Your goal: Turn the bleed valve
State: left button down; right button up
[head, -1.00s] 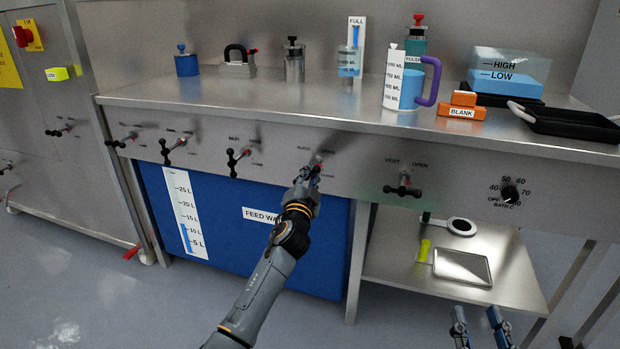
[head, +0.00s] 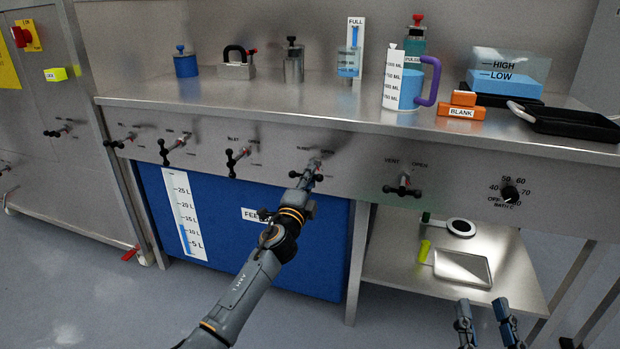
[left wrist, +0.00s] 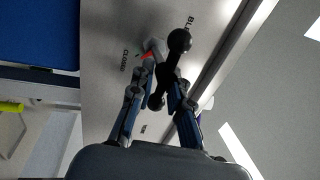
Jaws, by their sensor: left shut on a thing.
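The bleed valve (head: 314,164) sticks out of the steel front panel, with a black bar handle with rounded ends. My left gripper (head: 305,181) is at this handle. In the left wrist view the black handle (left wrist: 179,43) lies between the two fingers of my left gripper (left wrist: 162,92), which are shut on it. A red mark near the valve's hub shows close to the word CLOSED; the other label is partly cut off to "BL". My right gripper (head: 486,322) is low at the bottom right, empty, its two fingers apart.
Similar valve handles sit on the same panel: the inlet valve (head: 236,160) to the left and the vent valve (head: 403,187) to the right. A dial (head: 510,193) is further right. The blue feed tank (head: 330,245) and a lower shelf (head: 395,262) are below.

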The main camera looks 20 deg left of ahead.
pick_arm(q)
jog(key=shift+a+r, duration=0.25)
jog(key=shift+r, duration=0.2)
jog(key=c, duration=1.4)
grip_release()
jog(key=shift+f, duration=0.1)
jog(key=shift+d+f, duration=0.15)
jog(key=s+f, duration=0.2)
jog(key=s, duration=0.9)
jog(key=shift+s+a+f, duration=0.15)
jog(key=shift+s+a, duration=0.05)
jog(key=shift+s, duration=0.2)
